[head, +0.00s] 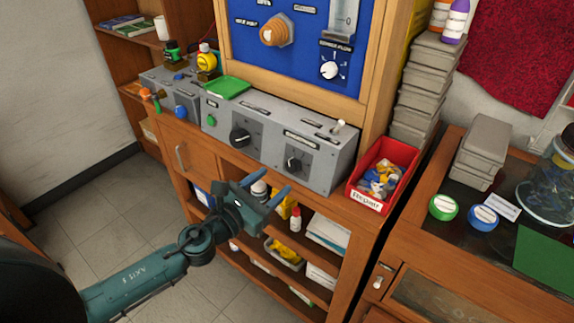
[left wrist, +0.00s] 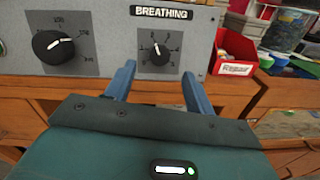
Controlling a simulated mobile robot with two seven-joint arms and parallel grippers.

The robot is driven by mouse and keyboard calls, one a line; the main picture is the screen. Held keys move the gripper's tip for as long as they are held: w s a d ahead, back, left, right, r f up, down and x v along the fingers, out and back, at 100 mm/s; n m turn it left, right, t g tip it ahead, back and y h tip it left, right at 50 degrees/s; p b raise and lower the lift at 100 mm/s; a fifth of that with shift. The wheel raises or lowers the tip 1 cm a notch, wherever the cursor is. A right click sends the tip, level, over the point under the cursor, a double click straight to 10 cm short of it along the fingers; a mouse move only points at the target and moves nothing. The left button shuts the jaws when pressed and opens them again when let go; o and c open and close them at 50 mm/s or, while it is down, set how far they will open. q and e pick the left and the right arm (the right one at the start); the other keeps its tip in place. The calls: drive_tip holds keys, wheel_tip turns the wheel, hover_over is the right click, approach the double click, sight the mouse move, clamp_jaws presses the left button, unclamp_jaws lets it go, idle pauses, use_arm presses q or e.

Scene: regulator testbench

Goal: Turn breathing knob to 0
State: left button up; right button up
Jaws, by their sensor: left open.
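The breathing knob (left wrist: 159,55) is a small black dial under a "BREATHING" label (left wrist: 161,13) on a grey control box. Its white pointer mark seems to point up and slightly left; the small scale digits are hard to read. In the head view the breathing knob (head: 295,164) is the right one of two black knobs on the box front. My left gripper (head: 266,187) is open and empty, below and in front of the knob, apart from it. In the left wrist view its two blue fingers (left wrist: 156,82) stand either side of the knob's plate. My right gripper is not seen.
A larger black knob (left wrist: 53,46) sits left on the same box (head: 250,105). A toggle switch (head: 338,127) stands on top. A red "Repair" bin (head: 385,160) is close on the right. Shelves with bottles and papers (head: 326,236) lie below. The floor at left is clear.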

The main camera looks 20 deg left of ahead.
sight(290, 168)
use_arm(q)
drive_tip(key=x, duration=0.4)
drive_tip(key=shift+w+d, duration=0.15)
drive_tip(key=shift+w, duration=0.2)
drive_tip(key=shift+w+d+p, duration=0.25)
drive_tip(key=shift+w+p, duration=0.05)
drive_tip(key=shift+w, duration=0.4)
drive_tip(key=c, duration=1)
